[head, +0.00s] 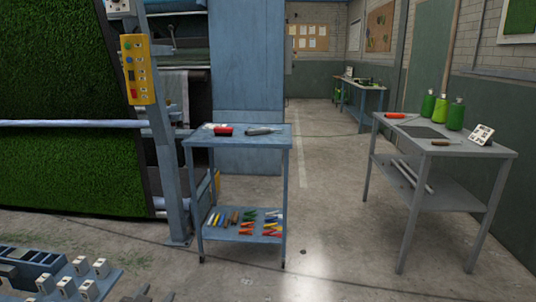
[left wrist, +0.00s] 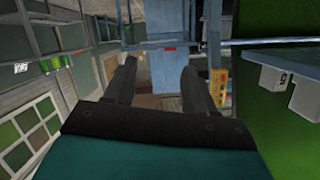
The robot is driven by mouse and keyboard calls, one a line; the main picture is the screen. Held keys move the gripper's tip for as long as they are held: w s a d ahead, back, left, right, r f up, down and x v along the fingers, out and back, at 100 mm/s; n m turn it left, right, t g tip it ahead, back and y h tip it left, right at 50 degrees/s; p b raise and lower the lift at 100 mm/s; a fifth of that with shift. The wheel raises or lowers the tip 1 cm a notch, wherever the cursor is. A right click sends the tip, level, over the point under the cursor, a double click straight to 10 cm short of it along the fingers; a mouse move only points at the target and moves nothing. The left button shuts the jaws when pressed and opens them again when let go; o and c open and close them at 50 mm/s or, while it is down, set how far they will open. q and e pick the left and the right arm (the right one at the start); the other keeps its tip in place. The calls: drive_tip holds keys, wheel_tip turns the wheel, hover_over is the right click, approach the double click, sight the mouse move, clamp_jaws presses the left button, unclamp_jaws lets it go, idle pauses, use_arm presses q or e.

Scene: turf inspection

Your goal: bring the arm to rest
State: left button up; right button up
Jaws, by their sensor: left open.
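My left gripper (left wrist: 158,66) shows in the left wrist view with its two dark fingers spread apart. Nothing is between them. In the head view only small dark parts of the left gripper (head: 150,295) show at the bottom edge, left of centre. The rest of that arm is out of the frame. It is apart from the blue tool cart, which stands further off. My right gripper is in neither view.
A blue cart (head: 288,160) holds a red item (head: 224,130) and several tools. A grey table (head: 496,150) with green bottles stands right. A yellow control panel (head: 137,70) hangs on a post by green turf (head: 60,90). White-topped blocks (head: 88,290) are bottom left. The middle floor is clear.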

use_arm(q)
drive_tip(key=s+d+f+g, duration=0.1)
drive_tip(key=s+d+f, duration=0.1)
drive_tip(key=s+f, duration=0.2)
drive_tip(key=s+d+f+g+h, duration=0.1)
drive_tip(key=s+d+f, duration=0.2)
drive_tip(key=s, duration=0.7)
drive_tip(key=shift+d+f, duration=0.2)
drive_tip(key=shift+f, duration=0.35)
drive_tip(key=shift+n+g, duration=0.5)
drive_tip(key=shift+g, duration=0.4)
drive_tip(key=s+d, duration=0.1)
drive_tip(key=s, duration=0.2)
drive_tip(key=s+f, duration=0.1)
drive_tip(key=s, duration=0.2)
drive_tip(key=s+d+f, duration=0.1)
drive_tip(key=s, duration=0.2)
drive_tip(key=shift+s+d, duration=0.25)
drive_tip(key=shift+d, duration=0.05)
